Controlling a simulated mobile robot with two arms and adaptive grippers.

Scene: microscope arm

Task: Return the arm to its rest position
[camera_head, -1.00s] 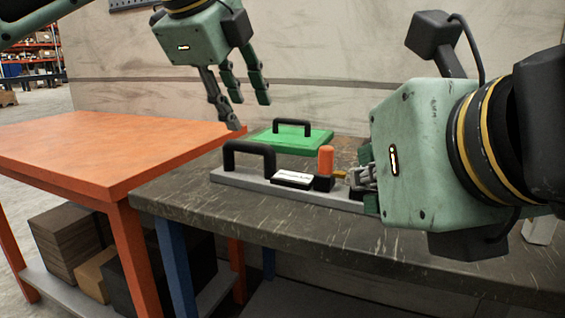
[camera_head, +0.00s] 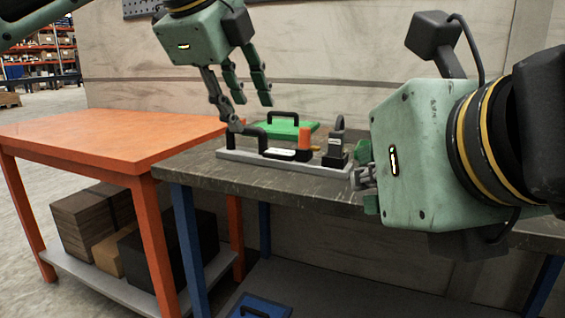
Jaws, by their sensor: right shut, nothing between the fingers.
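A device on a long grey base (camera_head: 240,160) sits on the dark bench. It has a black arched handle (camera_head: 252,132), a white label (camera_head: 281,151), an orange upright knob (camera_head: 305,138) and a dark grey upright part (camera_head: 337,138) at its right end. I cannot tell which part is the arm. My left gripper (camera_head: 252,112) hangs with fingers spread, empty; one fingertip overlaps the black handle in the picture, contact unclear. My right gripper (camera_head: 362,178) is shut and empty, at the bench's front edge right of the device, its fingers partly hidden by its housing.
A green plate with a black handle (camera_head: 283,127) lies behind the device. An orange table (camera_head: 110,138) stands to the left, with boxes (camera_head: 85,215) on its lower shelf. A blue panel with a handle (camera_head: 262,307) is low below the bench. A wall closes off the back.

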